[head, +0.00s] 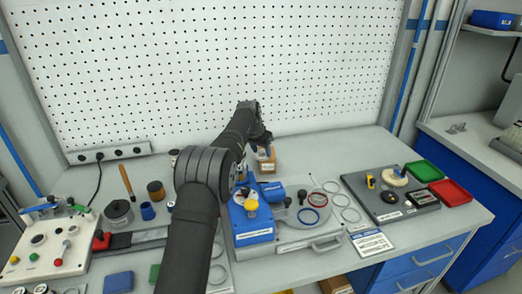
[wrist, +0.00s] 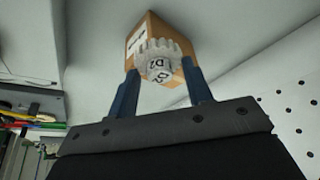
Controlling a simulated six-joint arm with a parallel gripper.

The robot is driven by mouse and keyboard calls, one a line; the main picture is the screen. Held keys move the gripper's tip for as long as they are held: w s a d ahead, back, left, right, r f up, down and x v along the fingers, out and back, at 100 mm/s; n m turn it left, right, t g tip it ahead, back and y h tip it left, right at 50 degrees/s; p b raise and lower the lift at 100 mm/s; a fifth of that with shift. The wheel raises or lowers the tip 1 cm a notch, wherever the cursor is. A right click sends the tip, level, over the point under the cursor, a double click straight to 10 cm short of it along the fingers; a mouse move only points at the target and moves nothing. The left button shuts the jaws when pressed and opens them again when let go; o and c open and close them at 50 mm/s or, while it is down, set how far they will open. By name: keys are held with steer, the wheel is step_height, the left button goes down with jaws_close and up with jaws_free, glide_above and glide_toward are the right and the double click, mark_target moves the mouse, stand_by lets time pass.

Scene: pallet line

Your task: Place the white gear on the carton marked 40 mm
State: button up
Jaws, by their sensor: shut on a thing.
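The white gear (wrist: 160,60) is between the two dark blue fingers of my gripper (wrist: 160,76) in the wrist view, with dark markings on its face. My gripper is shut on it. A brown carton (wrist: 158,27) with a white label stands right behind the gear in that view; the label is too small to read. In the head view the carton (head: 267,168) is at the back of the bench, below my gripper (head: 262,150), and the gear is hard to make out there. I cannot tell whether the gear touches the carton.
A blue machine unit (head: 250,222) and several rings and small parts lie in front of the carton. A dark tray (head: 390,205) is to the right, beside a green bin (head: 424,171) and a red bin (head: 451,193). The white pegboard (head: 220,70) rises close behind.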

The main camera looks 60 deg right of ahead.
mark_target(261, 151)
steer(key=shift+f, duration=0.15)
steer(key=o, duration=1.1)
steer(key=shift+c, duration=0.2)
steer(key=v, duration=1.2)
steer(key=shift+d, duration=0.1)
steer(key=x, duration=1.2)
steer(key=shift+f, duration=0.2)
step_height(261, 151, up, 3)
steer(key=shift+f, duration=0.1)
steer(key=shift+r, duration=0.65)
